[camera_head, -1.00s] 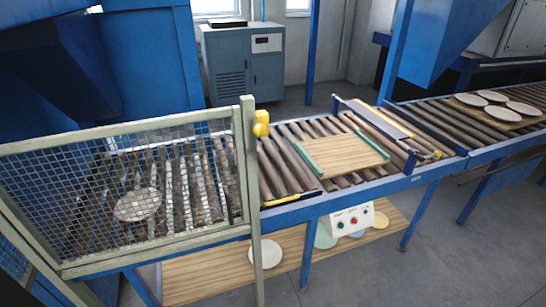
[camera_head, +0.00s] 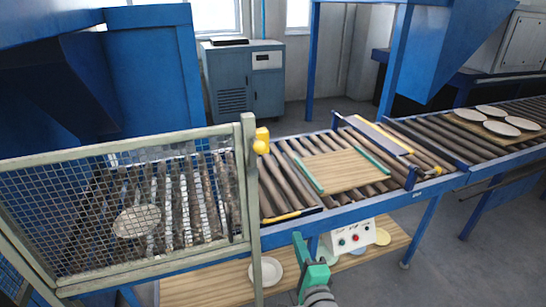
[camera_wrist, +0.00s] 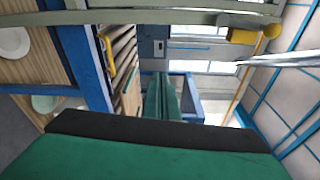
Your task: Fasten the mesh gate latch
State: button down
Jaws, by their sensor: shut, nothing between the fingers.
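The mesh gate (camera_head: 122,137) has a pale green frame and stands at the left in the head view, its right post (camera_head: 250,195) upright. A yellow latch piece (camera_head: 261,140) sits beside the top of that post; it shows at the upper right of the wrist view (camera_wrist: 242,36). I cannot tell from these frames whether it is fastened. My green gripper (camera_head: 299,242) is shut and empty at the bottom of the head view, right of the post, below and apart from the latch. Its fingers show in the wrist view (camera_wrist: 162,98).
The roller conveyor (camera_head: 285,200) runs behind the gate and right, bearing a wooden board (camera_head: 340,170). A plate (camera_head: 137,220) lies behind the mesh. A control box (camera_head: 352,238) hangs on the front. A lower wooden shelf (camera_head: 200,290) holds plates. Open floor lies at the right front.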

aim_at(256, 159)
jog(key=w+r+y, duration=0.2)
jog(key=r, duration=0.8)
jog(key=w+r+y, duration=0.2)
jog(key=r+y, duration=0.1)
jog(key=r, duration=0.7)
jog(key=shift+w+g, duration=0.25)
jog(key=shift+g, duration=0.15)
jog(key=shift+w+a+r, duration=0.1)
jog(key=shift+a, duration=0.1)
jog(key=f+x, duration=0.1)
jog(key=x, duration=0.9)
jog(key=shift+s+a+r, duration=0.6)
jog(key=shift+s+r, duration=0.05)
jog(key=shift+s, duration=0.2)
jog(key=shift+s+a+r, duration=0.6)
jog(key=shift+s+r, duration=0.1)
jog(key=shift+s, duration=0.2)
jog(key=shift+w+a, duration=0.1)
jog(key=shift+r, duration=0.1)
